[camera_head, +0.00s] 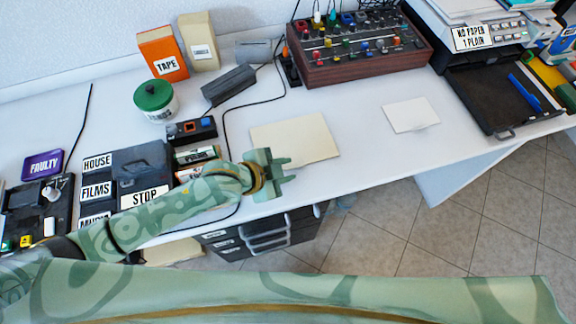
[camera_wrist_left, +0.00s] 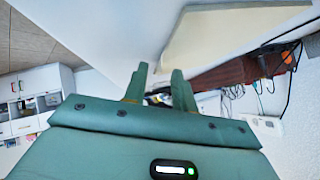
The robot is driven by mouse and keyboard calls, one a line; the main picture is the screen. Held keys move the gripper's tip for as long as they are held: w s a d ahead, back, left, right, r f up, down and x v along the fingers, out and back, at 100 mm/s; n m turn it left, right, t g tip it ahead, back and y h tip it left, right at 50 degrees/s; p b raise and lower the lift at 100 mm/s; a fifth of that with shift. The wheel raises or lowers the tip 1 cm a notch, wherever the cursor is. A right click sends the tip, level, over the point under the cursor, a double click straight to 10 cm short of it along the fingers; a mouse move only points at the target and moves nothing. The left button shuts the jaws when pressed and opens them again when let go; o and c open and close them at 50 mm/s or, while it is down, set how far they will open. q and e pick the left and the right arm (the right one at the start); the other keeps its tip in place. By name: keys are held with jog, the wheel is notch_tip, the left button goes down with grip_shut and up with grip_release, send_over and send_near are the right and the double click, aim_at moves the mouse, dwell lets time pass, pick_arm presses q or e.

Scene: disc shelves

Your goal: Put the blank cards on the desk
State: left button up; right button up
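A small flat white stack or sheet (camera_head: 410,115), which may be the blank cards, lies on the white desk (camera_head: 355,95) right of centre. No lettering shows on it. A larger cream sheet or folder (camera_head: 300,132) lies flat to its left, near the desk's front edge; it also shows in the left wrist view (camera_wrist_left: 205,38). My left gripper (camera_head: 287,170) is just in front of the cream sheet, near the desk edge. In the left wrist view its two fingers (camera_wrist_left: 160,70) are apart with nothing between them. My right gripper is not in view.
A mixer (camera_head: 355,50) stands at the back, a printer (camera_head: 490,75) at the right. Labelled boxes (camera_head: 140,165), a green-lidded jar (camera_head: 153,98), an orange TAPE box (camera_head: 163,52) and cables crowd the left. Drawers (camera_head: 262,235) stand below the desk. Free desk lies around the white stack.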

pick_arm(q)
jog(key=p+v, duration=0.3)
jog(key=v, duration=0.7)
jog(key=shift+r+p, duration=0.2)
jog(key=shift+p, duration=0.1)
